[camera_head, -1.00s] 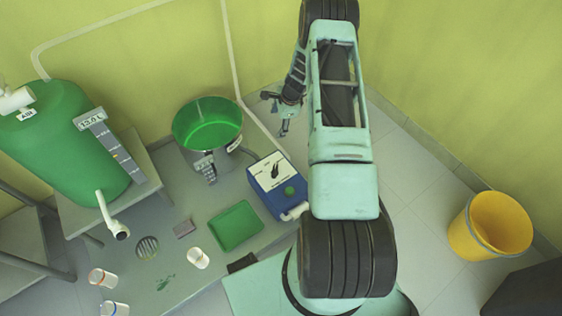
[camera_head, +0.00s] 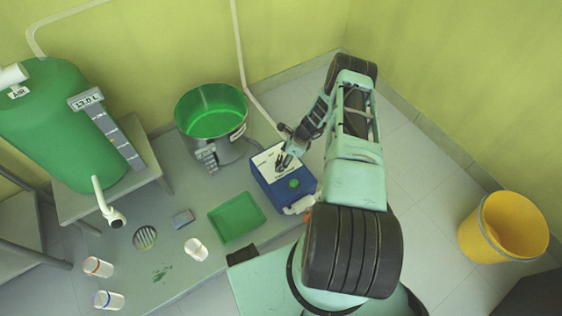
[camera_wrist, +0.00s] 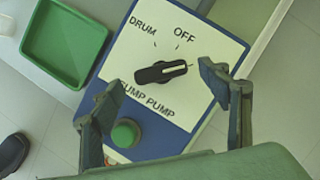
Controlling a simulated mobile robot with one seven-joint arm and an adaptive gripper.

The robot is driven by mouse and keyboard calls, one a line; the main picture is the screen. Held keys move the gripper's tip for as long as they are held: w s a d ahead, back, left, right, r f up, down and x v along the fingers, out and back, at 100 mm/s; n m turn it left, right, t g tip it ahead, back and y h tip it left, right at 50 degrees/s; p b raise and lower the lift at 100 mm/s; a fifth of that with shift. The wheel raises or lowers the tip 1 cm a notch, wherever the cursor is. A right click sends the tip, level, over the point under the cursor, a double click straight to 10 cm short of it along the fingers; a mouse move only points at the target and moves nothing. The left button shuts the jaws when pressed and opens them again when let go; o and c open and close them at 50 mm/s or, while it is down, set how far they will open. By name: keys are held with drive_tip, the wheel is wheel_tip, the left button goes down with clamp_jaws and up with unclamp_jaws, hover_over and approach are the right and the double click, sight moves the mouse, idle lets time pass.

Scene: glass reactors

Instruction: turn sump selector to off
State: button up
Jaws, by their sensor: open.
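The sump selector is a black knob (camera_wrist: 162,72) on the white face (camera_wrist: 125,60) of a blue pump box (camera_head: 292,203). Its white mark points right and slightly up in the wrist view, clockwise of the OFF label (camera_wrist: 184,34). DRUM is printed at upper left; any label to the right is hidden behind a finger. My gripper (camera_wrist: 160,80) is open, with one finger to the left of the knob and one to the right, apart from it in the picture. In the head view my gripper (camera_head: 286,157) is over the box face and partly covers the knob.
A green button (camera_wrist: 125,134) sits below the knob, close to the left finger. A green tray (camera_head: 237,217) and a metal drum with green inside (camera_head: 211,112) stand beside the box. A yellow bin (camera_head: 503,228) is on the floor at right.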

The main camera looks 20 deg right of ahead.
drive_tip(key=shift+x, duration=0.85)
drive_tip(key=shift+c, duration=0.6)
drive_tip(key=c, duration=1)
